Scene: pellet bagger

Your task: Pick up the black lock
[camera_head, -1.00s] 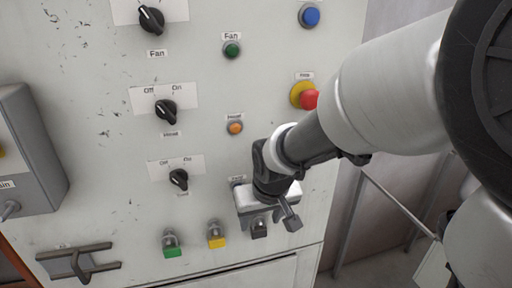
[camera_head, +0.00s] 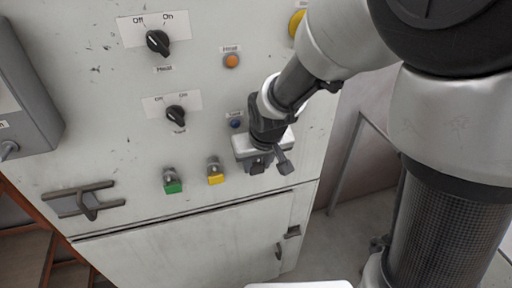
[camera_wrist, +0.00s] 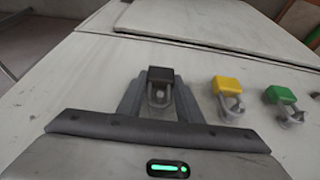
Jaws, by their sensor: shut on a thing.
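The black lock (camera_wrist: 160,76) hangs on the panel front in the wrist view, between the two fingers of my gripper (camera_wrist: 160,100). Its shackle shows as a pale loop below the black body in that view. In the head view my gripper (camera_head: 268,162) is at the panel, right of the yellow lock, and the black lock (camera_head: 258,166) is partly hidden by it. My gripper is shut on the black lock. I cannot tell whether its shackle is still on the panel.
A yellow lock (camera_head: 215,176) and a green lock (camera_head: 173,184) hang to the left in the head view. Black knobs (camera_head: 176,115), an orange button (camera_head: 231,61) and a dark handle (camera_head: 86,202) stick out from the panel. A grey box (camera_head: 28,90) juts out at the left.

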